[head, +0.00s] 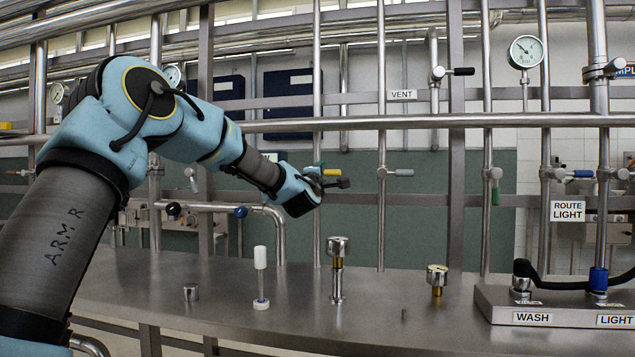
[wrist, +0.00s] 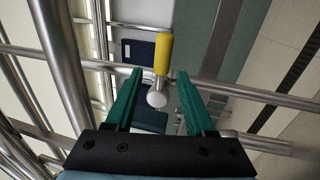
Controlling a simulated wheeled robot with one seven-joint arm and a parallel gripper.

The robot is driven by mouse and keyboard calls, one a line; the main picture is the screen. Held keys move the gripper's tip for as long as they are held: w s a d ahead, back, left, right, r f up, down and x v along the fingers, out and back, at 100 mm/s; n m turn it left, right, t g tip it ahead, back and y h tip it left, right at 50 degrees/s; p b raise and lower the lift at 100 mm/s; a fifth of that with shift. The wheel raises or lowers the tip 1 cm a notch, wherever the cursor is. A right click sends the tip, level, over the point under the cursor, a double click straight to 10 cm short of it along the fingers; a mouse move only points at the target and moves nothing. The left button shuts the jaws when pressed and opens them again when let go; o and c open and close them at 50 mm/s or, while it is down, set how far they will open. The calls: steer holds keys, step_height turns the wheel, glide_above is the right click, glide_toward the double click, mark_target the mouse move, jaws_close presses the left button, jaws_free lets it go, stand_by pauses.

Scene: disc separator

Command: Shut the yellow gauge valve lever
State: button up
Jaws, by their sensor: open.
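The yellow gauge valve lever (head: 332,172) sticks out to the right from an upright steel pipe in the head view, close by my gripper (head: 318,184). In the wrist view the yellow lever (wrist: 163,52) runs up the picture from a pale round hub (wrist: 156,99). My gripper's green fingers (wrist: 160,73) are open on either side of the hub and the lower end of the lever. Neither finger visibly touches it. How deep the lever sits between the fingers I cannot tell. My wrist hides part of the valve in the head view.
Other levers are close by: a grey one (head: 400,173), a green one (head: 496,194) and a black one (head: 460,71). A horizontal rail (head: 400,122) runs above. Small fittings, such as a white-topped post (head: 260,258), stand on the steel bench (head: 400,325) below.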

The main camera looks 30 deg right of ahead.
steer(key=b+v, duration=0.1)
steer(key=v, duration=0.7)
steer(key=shift+s+a, duration=0.1)
steer(key=shift+s, duration=0.05)
